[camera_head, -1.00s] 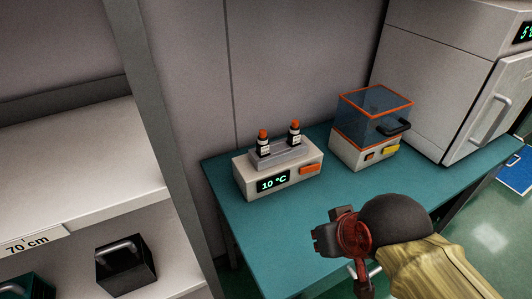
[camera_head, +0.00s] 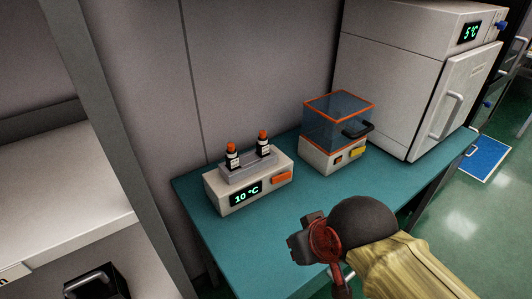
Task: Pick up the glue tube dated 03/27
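Two small dark tubes with orange caps and pale labels stand upright in the grey block on top of a white device (camera_head: 222,201) reading 10 °C. One is the left tube (camera_head: 232,158), the other the right tube (camera_head: 263,145). The label dates are too small to read, so I cannot tell which is dated 03/27. My gripper (camera_head: 298,243), dark with red parts, is in front of and below the device, over the front of the teal table (camera_head: 200,187), apart from the tubes. Its finger opening cannot be made out.
A box with a clear, orange-edged cover (camera_head: 337,120) stands right of the device. A large white cabinet (camera_head: 395,75) reading 5 °C is at the back right. A white shelf (camera_head: 70,195) and grey post (camera_head: 125,150) stand left. A blue mat (camera_head: 484,160) lies on the green floor.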

